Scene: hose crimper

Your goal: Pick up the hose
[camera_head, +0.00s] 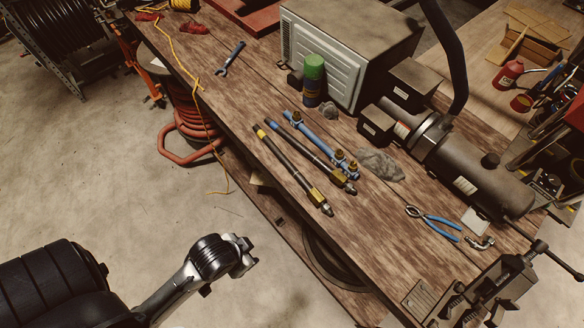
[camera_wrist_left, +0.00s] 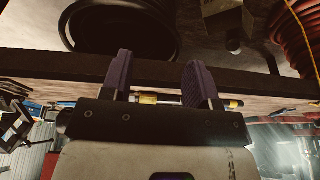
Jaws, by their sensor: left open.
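Three slim hose-like pieces lie side by side on the wooden workbench (camera_head: 240,98). The nearest is a black hose (camera_head: 288,165) with yellow bands and metal end fittings. A second dark hose (camera_head: 308,150) has a blue end and a brass end. The third is a blue piece (camera_head: 320,140) with brass fittings. My left gripper (camera_head: 246,257) is open and empty, in front of the bench's near edge and apart from the hoses. In the left wrist view its two fingers (camera_wrist_left: 159,72) stand apart, with a yellow-banded piece (camera_wrist_left: 148,98) partly visible beyond them. My right gripper is out of view.
A green-capped spray can (camera_head: 313,78), a grey metal box (camera_head: 350,45) and a black cylindrical machine (camera_head: 465,165) stand behind the hoses. Blue-handled pliers (camera_head: 440,225) and a grey rag (camera_head: 380,164) lie to the right. A vise (camera_head: 490,290) is at the near right corner.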

